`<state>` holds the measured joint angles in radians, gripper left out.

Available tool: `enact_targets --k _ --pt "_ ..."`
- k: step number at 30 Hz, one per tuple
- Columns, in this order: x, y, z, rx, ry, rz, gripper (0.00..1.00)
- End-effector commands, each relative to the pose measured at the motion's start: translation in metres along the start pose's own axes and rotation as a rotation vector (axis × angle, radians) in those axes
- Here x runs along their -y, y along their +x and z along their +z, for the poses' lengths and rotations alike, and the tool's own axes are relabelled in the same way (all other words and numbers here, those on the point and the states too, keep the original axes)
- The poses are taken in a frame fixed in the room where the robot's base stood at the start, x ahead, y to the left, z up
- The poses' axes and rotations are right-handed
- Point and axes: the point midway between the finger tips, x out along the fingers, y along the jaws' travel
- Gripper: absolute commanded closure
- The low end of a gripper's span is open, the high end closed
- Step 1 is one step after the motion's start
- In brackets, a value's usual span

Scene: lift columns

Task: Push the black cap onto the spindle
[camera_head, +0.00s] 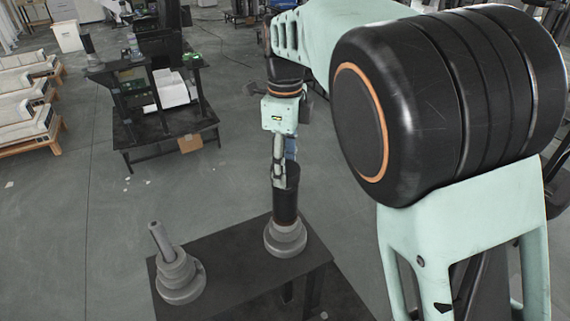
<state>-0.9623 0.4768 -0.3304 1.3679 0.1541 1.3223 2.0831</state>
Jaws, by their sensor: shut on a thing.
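The black cap (286,206) is a tall dark cylinder, held upright over the right-hand grey stepped base (286,239). Its lower end meets the base's top in the picture; I cannot tell whether it is fully seated or slightly above. Any spindle inside the cap is hidden. My gripper (279,182) points down at the cap's upper rim and is shut on it. A second grey stepped base (180,283) at the left carries a bare grey spindle (161,242).
Both bases stand on a dark table (232,262), with bare surface between them. A black workbench (165,125) with equipment stands behind at the left, and pale stacks on wooden pallets (28,112) lie at the far left. Open grey floor surrounds the table.

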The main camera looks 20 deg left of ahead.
Motion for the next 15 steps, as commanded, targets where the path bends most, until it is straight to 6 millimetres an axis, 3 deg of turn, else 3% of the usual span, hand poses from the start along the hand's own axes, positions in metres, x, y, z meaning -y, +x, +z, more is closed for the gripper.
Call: enact_targets --k 15 --pt "0.0002 0.0088 0.0002 0.0 0.0 0.0 0.79"
